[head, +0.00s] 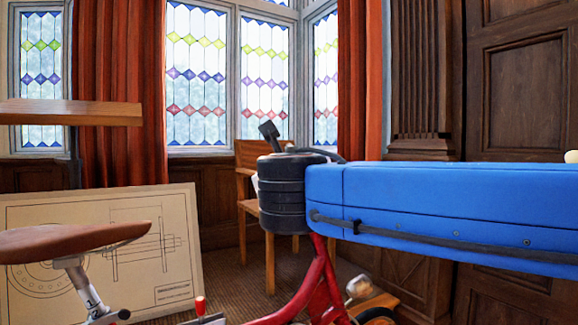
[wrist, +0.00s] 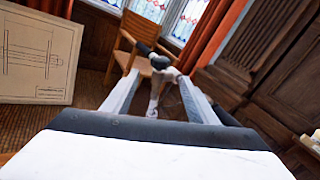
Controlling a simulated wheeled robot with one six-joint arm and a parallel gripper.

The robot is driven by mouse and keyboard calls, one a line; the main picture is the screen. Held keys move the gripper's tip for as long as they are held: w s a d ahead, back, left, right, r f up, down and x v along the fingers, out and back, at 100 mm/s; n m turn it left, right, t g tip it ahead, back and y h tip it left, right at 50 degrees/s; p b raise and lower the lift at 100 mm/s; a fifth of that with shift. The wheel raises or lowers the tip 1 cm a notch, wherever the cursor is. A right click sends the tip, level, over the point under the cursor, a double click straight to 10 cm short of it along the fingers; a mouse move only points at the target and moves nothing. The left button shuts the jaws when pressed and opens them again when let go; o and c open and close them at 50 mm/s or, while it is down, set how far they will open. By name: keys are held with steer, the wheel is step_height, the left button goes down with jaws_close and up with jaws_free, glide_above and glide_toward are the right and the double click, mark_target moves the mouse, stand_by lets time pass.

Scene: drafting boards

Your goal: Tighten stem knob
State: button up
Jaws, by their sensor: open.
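A red bicycle frame (head: 318,285) stands low in the head view, with a brown saddle (head: 75,242) on a silver post at the left. A black handlebar grip (head: 268,131) shows above my blue and black arm, which hides most of the front end. In the wrist view my gripper (wrist: 160,76) is open, its two pale fingers reaching forward. Between and beyond the fingertips is a dark rounded part (wrist: 160,63), perhaps the stem knob, above a silver stem (wrist: 154,98). Contact with the fingers cannot be told.
A wooden chair (head: 246,152) stands behind the bicycle by the windows. A drawing board (head: 185,205) leans at the left, below a wooden tabletop edge (head: 70,112). Dark panelling (head: 520,95) closes off the right. Some carpet (head: 255,280) shows behind the bicycle.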

steer(key=w, duration=1.7)
steer(key=shift+w+a, duration=0.15)
steer(key=shift+a, duration=0.2)
steer(key=shift+c, duration=0.4)
steer(key=c, duration=1)
